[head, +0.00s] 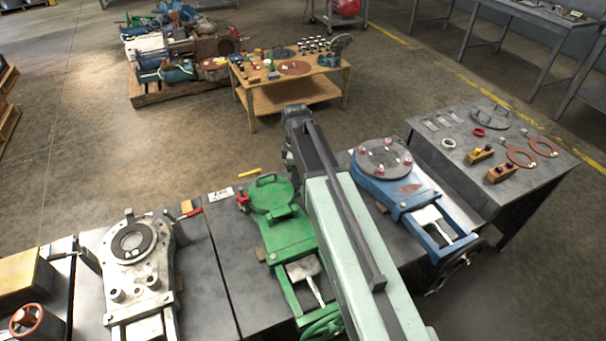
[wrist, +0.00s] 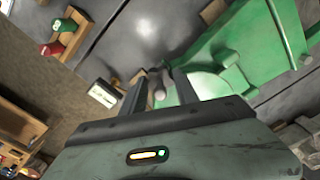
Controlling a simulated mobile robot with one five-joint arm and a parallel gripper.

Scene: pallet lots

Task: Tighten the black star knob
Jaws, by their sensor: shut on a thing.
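I cannot make out a black star knob for certain in either view. In the wrist view my gripper (wrist: 158,92) is shut on a small grey-brown rounded piece (wrist: 158,78), seen between the two dark fingers. What this piece belongs to is mostly hidden by the fingers and gripper body. A green cast valve body (wrist: 255,45) lies just right of the fingers. In the head view the green valve body (head: 290,236) lies on the grey bench, left of my arm. My gripper is hidden behind the arm there.
A white valve (head: 140,268) lies left of the green one. A blue valve (head: 400,190) lies right of my arm. A grey table (head: 550,190) holds rings and wooden blocks. A wooden table (head: 270,92) and a loaded pallet (head: 150,98) stand beyond, with open floor between.

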